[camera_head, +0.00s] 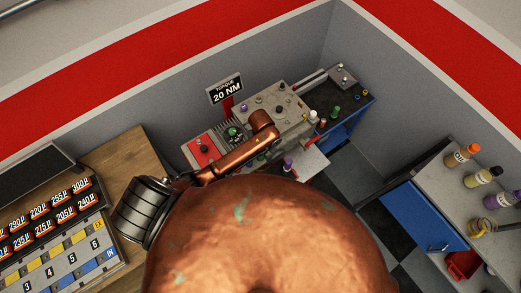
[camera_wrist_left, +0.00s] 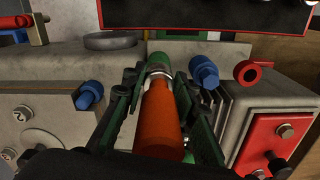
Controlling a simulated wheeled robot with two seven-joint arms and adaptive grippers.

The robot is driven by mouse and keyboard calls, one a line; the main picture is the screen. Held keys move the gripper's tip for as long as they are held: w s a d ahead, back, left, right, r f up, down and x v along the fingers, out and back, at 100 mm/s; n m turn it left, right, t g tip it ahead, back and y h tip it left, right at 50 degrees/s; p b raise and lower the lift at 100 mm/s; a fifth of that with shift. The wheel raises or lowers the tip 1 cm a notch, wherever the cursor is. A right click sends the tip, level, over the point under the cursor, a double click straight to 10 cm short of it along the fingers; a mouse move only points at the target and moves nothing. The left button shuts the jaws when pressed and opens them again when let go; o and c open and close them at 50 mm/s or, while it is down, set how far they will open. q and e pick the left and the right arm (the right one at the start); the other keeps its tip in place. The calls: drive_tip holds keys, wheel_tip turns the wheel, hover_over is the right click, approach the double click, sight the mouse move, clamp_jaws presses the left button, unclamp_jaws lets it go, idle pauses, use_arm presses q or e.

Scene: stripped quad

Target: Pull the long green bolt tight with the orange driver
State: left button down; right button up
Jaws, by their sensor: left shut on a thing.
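The orange driver (camera_wrist_left: 159,118) is in the left wrist view, held between the dark green fingers of my left gripper (camera_wrist_left: 155,88). The gripper is shut on it. The driver points away from the camera, with a silver collar at its far end. A green bolt head (camera_wrist_left: 158,60) shows right beyond that collar, lined up with the driver. I cannot tell whether they touch. In the head view my copper arm reaches over the grey machine block (camera_head: 285,103), and the gripper and driver cannot be made out there. My right gripper is not in view.
Blue bolts (camera_wrist_left: 204,70) stand close on both sides of the driver. A finned block (camera_wrist_left: 238,105) and a red panel (camera_wrist_left: 272,142) lie to the right. A torque sign (camera_head: 225,90) stands behind the machine. A bench with bottles (camera_head: 484,177) is at far right.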

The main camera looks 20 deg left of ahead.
use_arm(q)
drive_tip(key=shift+r+m+p, duration=0.15)
drive_tip(key=shift+m+p, duration=0.35)
drive_tip(key=shift+p, duration=0.05)
drive_tip(key=shift+m, duration=0.7)
drive_tip(key=shift+m, duration=0.7)
drive_tip(key=shift+r, duration=2.55)
drive_tip(key=shift+r, duration=0.15)
drive_tip(key=shift+r, duration=1.9)
